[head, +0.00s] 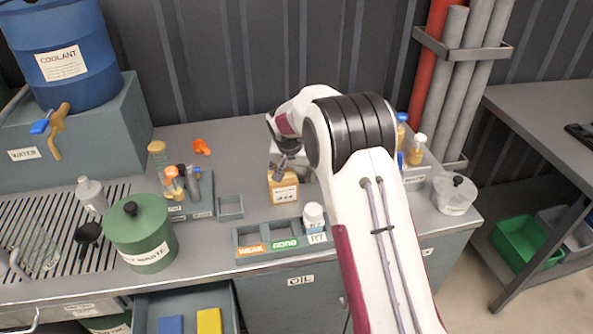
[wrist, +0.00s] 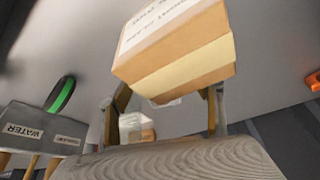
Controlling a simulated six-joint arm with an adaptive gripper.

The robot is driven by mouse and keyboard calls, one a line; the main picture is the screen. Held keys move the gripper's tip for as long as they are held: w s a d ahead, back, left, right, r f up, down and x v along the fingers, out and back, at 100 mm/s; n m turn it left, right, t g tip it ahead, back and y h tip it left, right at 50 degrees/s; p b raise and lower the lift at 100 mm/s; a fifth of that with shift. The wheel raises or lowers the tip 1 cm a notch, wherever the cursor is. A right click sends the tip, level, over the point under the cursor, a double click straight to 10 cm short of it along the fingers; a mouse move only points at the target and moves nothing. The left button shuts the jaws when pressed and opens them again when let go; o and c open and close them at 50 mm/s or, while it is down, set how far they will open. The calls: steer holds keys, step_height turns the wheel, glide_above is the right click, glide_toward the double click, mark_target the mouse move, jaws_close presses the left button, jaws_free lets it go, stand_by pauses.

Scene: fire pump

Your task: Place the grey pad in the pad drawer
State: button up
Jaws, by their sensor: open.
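My gripper (head: 286,152) is open above the back middle of the bench. Its two fingers stand apart in the wrist view (wrist: 163,108). A tan box with a white label (head: 283,188) is just below the gripper in the head view. A tan labelled box (wrist: 175,50) also fills the top middle of the wrist view, by the fingertips; I cannot tell if they touch. An open drawer (head: 141,316) at the bench front holds a blue pad (head: 171,325) and a yellow pad (head: 209,321). I cannot make out a grey pad for certain in either view.
A green waste pot (head: 140,235) stands above the drawer. A sorting tray (head: 262,252) with a white bottle (head: 313,215) is at the front middle. A small grey tray (head: 230,208) lies left of the box. A clear lidded jar (head: 455,193) is at right.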

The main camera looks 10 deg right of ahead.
steer(key=shift+c, duration=0.3)
steer(key=c, duration=1)
steer(key=shift+r, duration=0.15)
steer(key=shift+r, duration=4.9)
steer(key=shift+s+d, duration=0.1)
steer(key=shift+n, duration=0.4)
steer(key=s+d, duration=0.2)
steer(key=s, duration=0.4)
steer(key=s+d+r, duration=0.1)
steer(key=s+d, duration=0.1)
steer(key=s, duration=0.4)
steer(key=s+d, duration=0.3)
steer(key=s, duration=0.3)
steer(key=shift+d+r, duration=0.1)
steer(key=shift+r, duration=0.15)
steer(key=shift+s+d, duration=0.1)
steer(key=shift+s, duration=0.55)
